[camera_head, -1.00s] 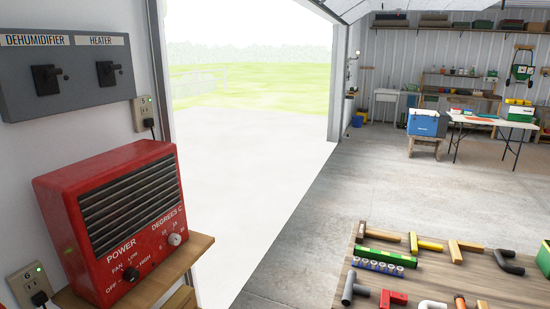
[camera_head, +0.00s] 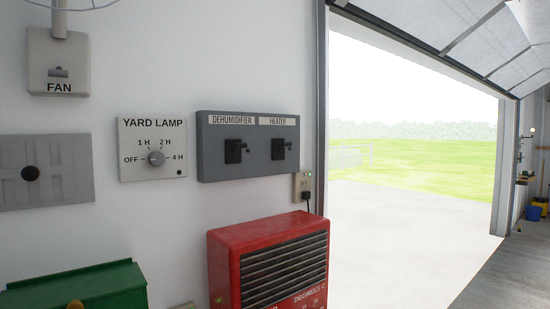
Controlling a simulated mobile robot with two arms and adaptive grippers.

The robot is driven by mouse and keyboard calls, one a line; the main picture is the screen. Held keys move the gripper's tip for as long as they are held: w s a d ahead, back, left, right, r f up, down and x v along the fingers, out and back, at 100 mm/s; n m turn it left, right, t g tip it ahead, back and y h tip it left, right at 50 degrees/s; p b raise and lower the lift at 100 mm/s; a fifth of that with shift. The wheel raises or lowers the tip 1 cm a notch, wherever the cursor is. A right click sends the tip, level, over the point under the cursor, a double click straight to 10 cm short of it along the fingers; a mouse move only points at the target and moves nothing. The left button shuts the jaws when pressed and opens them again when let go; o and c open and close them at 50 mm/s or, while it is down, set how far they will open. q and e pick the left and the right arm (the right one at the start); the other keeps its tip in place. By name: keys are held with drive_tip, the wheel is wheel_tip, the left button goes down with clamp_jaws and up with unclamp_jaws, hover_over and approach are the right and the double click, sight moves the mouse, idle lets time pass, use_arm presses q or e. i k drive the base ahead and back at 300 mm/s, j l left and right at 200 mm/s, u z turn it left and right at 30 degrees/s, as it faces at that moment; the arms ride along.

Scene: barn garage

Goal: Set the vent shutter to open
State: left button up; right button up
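No part in the head camera view is labelled as a vent shutter. Neither of my grippers is in view.
The wall also holds a fan switch (camera_head: 58,60), a yard lamp dial (camera_head: 152,148) and a dehumidifier and heater panel (camera_head: 248,146). A red heater (camera_head: 268,258) and a green box (camera_head: 80,288) stand below. The large doorway (camera_head: 410,180) is open at right.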

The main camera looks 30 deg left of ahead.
sight(22, 174)
drive_tip(key=u, duration=2.25)
